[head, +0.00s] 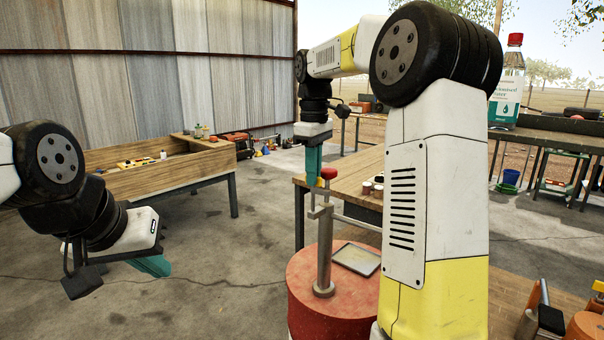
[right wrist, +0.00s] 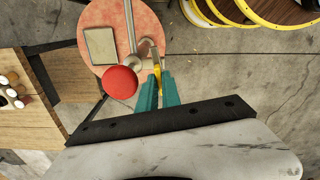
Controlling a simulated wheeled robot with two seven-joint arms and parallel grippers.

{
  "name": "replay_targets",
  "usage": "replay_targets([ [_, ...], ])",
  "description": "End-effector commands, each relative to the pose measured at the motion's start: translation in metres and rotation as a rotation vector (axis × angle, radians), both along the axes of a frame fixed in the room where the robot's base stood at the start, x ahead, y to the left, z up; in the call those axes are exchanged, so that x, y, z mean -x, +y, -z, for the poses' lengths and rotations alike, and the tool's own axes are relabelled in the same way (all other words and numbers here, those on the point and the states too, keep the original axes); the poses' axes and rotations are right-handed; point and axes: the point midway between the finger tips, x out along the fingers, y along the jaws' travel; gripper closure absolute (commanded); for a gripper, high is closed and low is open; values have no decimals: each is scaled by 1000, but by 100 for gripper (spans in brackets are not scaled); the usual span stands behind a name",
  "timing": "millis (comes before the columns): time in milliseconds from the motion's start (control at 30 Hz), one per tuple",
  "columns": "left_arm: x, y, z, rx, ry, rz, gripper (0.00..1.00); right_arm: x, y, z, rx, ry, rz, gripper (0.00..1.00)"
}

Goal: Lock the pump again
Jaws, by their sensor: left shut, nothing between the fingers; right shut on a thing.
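The pump is a grey upright post (head: 324,245) with a red knob (head: 328,173) on top, standing on a red drum (head: 312,285). The knob shows large in the right wrist view (right wrist: 121,82), above the drum top (right wrist: 97,17). A grey curved arm (right wrist: 151,47) lies beside the post. My right gripper (head: 316,183) is beside the knob, its teal fingers shut on a small yellow piece (right wrist: 157,73) next to that curved arm. Whether the yellow piece touches the post is unclear. My left gripper (head: 158,268) is shut and empty, well left of the drum.
A flat grey tray (head: 356,258) lies on the drum top, right of the post. A wooden table (head: 350,178) stands behind it. A wooden bench (head: 170,178) is at the back left. Yellow-rimmed round things (right wrist: 235,14) are on the floor. Open concrete lies left of the drum.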

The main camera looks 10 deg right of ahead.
Motion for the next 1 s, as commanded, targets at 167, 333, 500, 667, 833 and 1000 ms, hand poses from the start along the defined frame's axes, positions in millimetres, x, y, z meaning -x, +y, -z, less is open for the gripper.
replay_targets([
  [167, 0, 0, 0, 0, 0, 0, 100, 0, -1, 0, 1, 0, -158, 100],
  [333, 0, 0, 0, 0, 0, 0, 100, 0, -1, 0, 1, -1, -320, 100],
  [500, 0, 0, 0, 0, 0, 0, 100, 0, 0, 0, 0, -1, -482, 100],
  [667, 0, 0, 0, 0, 0, 0, 100, 0, -1, 0, 0, -1, -633, 100],
  [833, 0, 0, 0, 0, 0, 0, 100, 0, 0, 0, 2, -1, -795, 100],
  [1000, 0, 0, 0, 0, 0, 0, 100, 0, -1, 0, 2, -1, -954, 100],
])
